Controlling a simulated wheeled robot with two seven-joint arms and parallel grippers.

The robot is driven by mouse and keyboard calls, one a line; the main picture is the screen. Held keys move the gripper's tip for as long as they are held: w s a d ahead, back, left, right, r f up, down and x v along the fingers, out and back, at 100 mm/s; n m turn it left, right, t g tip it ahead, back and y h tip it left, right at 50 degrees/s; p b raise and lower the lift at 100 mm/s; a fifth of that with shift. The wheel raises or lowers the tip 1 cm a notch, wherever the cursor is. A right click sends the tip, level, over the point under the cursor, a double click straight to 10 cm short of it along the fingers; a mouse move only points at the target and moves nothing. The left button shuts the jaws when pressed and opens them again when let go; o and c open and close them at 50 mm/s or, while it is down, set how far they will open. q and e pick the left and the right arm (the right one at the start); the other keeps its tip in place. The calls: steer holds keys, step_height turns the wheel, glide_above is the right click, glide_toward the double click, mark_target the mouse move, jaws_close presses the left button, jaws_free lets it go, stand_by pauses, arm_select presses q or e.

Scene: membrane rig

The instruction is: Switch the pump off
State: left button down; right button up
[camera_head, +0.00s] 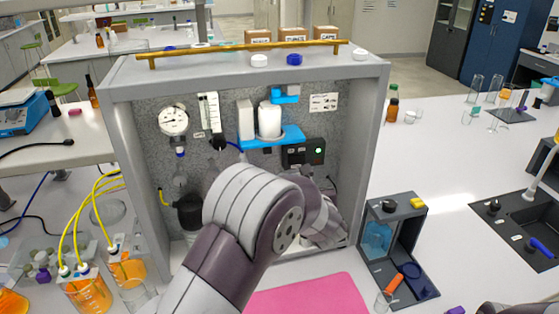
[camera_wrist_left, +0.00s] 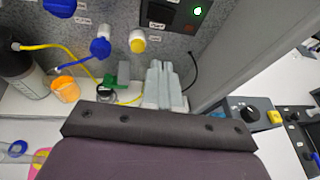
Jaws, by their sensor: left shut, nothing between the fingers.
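The black switch box (camera_head: 303,152) is on the rig's back panel, right of centre, with a green light (camera_head: 318,150) glowing on its right side. In the left wrist view, the switch box (camera_wrist_left: 180,14) is at the top edge, partly cut off, with the green light (camera_wrist_left: 197,11) lit. My left gripper (camera_wrist_left: 165,72) is shut and empty. Its grey fingertips lie below the box in that view, apparently apart from it. In the head view my left arm reaches into the rig and hides its lower middle; the fingertips cannot be made out. My right gripper is not in view.
The grey rig frame (camera_head: 375,130) stands close on the arm's right side. The white pump body (camera_head: 269,120) and blue bracket (camera_head: 272,137) are left of the switch box. Knobs, including a yellow one (camera_wrist_left: 137,41), sit left of the fingers. A dark open box (camera_head: 398,245) stands outside, right.

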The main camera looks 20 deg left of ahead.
arm_select(q)
steer(key=m, duration=0.1)
steer(key=p, duration=0.8)
glide_toward(302, 162)
steer(key=x, duration=0.5)
steer(key=shift+w+a+f, duration=0.1)
steer(key=shift+a, duration=0.05)
steer(key=shift+w+a+f, duration=0.2)
steer(key=shift+w+f, duration=0.1)
steer(key=shift+w, duration=0.2)
